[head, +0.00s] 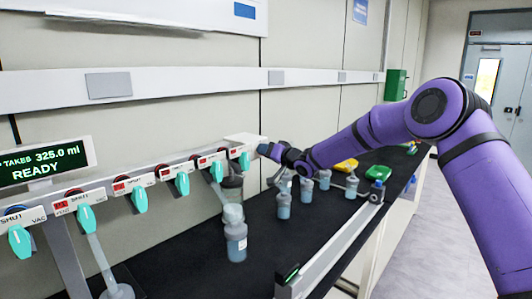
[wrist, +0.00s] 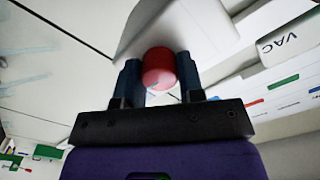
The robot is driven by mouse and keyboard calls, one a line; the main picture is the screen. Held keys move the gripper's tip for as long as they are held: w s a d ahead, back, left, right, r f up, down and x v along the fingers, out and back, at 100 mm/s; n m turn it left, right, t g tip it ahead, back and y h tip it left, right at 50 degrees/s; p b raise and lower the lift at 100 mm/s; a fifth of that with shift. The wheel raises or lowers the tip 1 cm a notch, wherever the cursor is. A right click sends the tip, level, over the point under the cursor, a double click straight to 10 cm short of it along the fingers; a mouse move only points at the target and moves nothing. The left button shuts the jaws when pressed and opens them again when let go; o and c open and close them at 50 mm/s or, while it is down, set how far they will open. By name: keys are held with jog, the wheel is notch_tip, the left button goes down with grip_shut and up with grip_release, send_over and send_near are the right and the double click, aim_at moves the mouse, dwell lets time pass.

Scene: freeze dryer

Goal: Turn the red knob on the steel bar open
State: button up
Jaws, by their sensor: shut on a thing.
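The red knob (wrist: 159,68) shows in the wrist view between the two dark fingers of my gripper (wrist: 159,80). The fingers are shut on it from both sides. In the head view my gripper (head: 267,149) reaches the right end of the steel bar (head: 152,172), and the red knob is hidden there. How far the knob is turned I cannot tell.
Several teal handles, such as one at the left (head: 20,240), hang along the bar under SHUT and VAC labels. A display (head: 45,162) reads READY, 325.0 ml. Capped bottles (head: 236,240) stand on the black bench (head: 190,245) below.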

jog(key=shift+f, duration=0.2)
jog(key=o, duration=0.9)
jog(key=shift+r, duration=0.15)
jog(key=v, duration=1.1)
